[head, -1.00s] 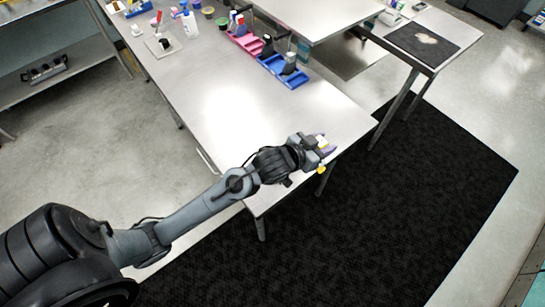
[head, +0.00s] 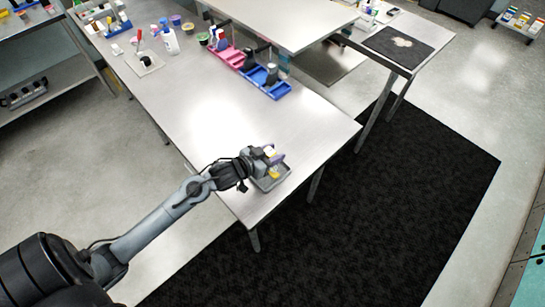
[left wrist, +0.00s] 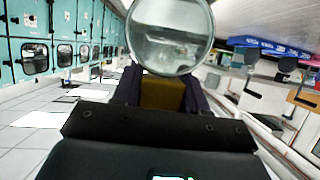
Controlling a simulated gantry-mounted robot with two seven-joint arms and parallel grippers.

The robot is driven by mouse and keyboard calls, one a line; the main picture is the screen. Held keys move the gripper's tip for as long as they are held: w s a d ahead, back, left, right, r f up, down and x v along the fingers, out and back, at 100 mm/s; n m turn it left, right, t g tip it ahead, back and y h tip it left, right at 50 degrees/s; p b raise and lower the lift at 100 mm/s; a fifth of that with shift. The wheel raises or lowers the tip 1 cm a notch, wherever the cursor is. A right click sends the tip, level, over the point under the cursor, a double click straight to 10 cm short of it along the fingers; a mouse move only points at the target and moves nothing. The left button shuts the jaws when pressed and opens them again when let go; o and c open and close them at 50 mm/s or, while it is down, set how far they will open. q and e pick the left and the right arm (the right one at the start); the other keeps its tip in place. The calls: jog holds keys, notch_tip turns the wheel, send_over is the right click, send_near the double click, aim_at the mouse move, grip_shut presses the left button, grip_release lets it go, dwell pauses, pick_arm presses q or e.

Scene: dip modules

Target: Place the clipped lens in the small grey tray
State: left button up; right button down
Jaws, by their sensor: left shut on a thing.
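The clipped lens shows in the left wrist view as a round clear lens (left wrist: 170,35) in a dark rim, standing above a yellow clip (left wrist: 162,95). My left gripper (left wrist: 164,88) is shut on the clip between its purple fingers. In the head view my left gripper (head: 272,156) is over the small grey tray (head: 284,180) near the table's front corner. The yellow clip (head: 274,173) shows below the fingers, within the tray's outline; I cannot tell whether it touches the tray. The gripper hides part of the tray. My right gripper is not in view.
Pink (head: 229,56) and blue (head: 271,86) bins stand farther back on the metal table (head: 215,120). Bottles and small pots stand at the back left. The tabletop between them and my left gripper is clear. The table's front edge is close to the tray.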

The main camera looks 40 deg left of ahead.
pick_arm(q)
jog(key=shift+f, duration=1.25)
jog(key=shift+f, duration=0.15)
jog(key=o, duration=1.1)
jog(key=shift+c, duration=0.2)
